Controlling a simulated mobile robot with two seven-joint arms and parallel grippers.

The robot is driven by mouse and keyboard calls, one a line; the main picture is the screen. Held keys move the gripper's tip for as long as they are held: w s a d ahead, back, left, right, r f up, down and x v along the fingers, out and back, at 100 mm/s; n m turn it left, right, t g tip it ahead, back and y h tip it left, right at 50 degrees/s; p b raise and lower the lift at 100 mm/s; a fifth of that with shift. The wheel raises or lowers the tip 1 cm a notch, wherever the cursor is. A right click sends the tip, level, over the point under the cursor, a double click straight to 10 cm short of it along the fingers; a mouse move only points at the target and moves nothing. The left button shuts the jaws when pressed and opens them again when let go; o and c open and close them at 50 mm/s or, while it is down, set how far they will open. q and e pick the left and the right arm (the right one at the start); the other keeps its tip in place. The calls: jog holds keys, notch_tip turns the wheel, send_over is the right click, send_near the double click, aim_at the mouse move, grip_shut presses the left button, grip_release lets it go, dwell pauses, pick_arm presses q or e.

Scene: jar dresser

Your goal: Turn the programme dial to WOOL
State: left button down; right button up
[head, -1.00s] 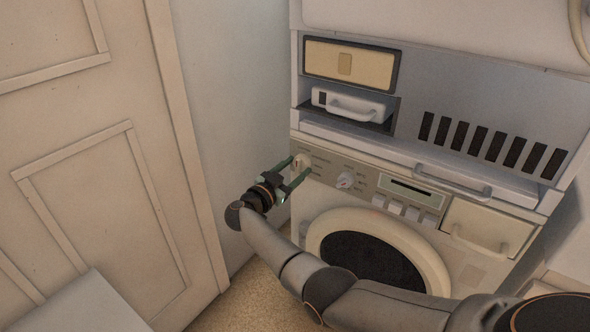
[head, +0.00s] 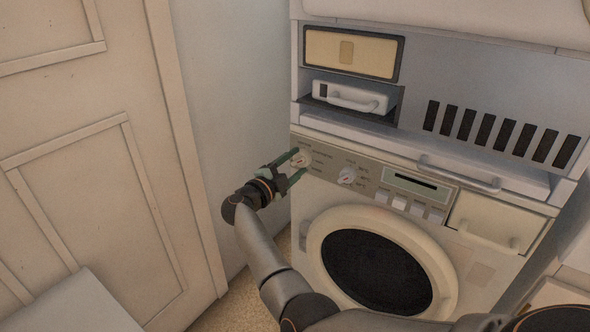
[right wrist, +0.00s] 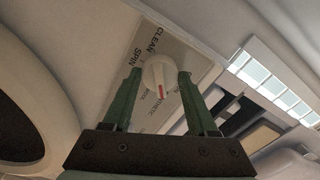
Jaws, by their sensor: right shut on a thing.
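The programme dial (head: 301,159) is a round cream knob at the upper left of the washing machine's front panel. My right gripper (head: 299,162) reaches it from the left, with its green fingers on either side of the knob. In the right wrist view the dial (right wrist: 158,72) sits between the two fingers of the gripper (right wrist: 159,73), and its red mark points toward the gripper. The labels CLEAN and SPIN are readable on the panel there; the lettering near the red mark is too small to read surely. My left gripper is out of view.
A second knob (head: 346,176) and several buttons (head: 409,207) lie to the right on the panel. The round door (head: 377,272) is below. A shelf edge with a handle (head: 459,175) juts out above. A pale door (head: 80,150) stands at the left.

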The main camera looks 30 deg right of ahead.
jog(key=m+b, duration=0.2)
jog(key=m, duration=0.2)
jog(key=shift+f+b, duration=0.1)
jog(key=shift+b, duration=0.2)
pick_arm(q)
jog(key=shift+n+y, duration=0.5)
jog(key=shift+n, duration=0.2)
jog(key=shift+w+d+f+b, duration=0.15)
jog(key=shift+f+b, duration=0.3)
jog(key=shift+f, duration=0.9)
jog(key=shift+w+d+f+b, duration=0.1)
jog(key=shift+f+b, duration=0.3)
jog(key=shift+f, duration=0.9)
pick_arm(e)
jog(key=shift+m, duration=1.6)
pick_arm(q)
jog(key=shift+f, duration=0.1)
pick_arm(e)
jog(key=o, duration=1.4)
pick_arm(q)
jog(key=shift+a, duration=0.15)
pick_arm(e)
jog(key=shift+a, duration=0.1)
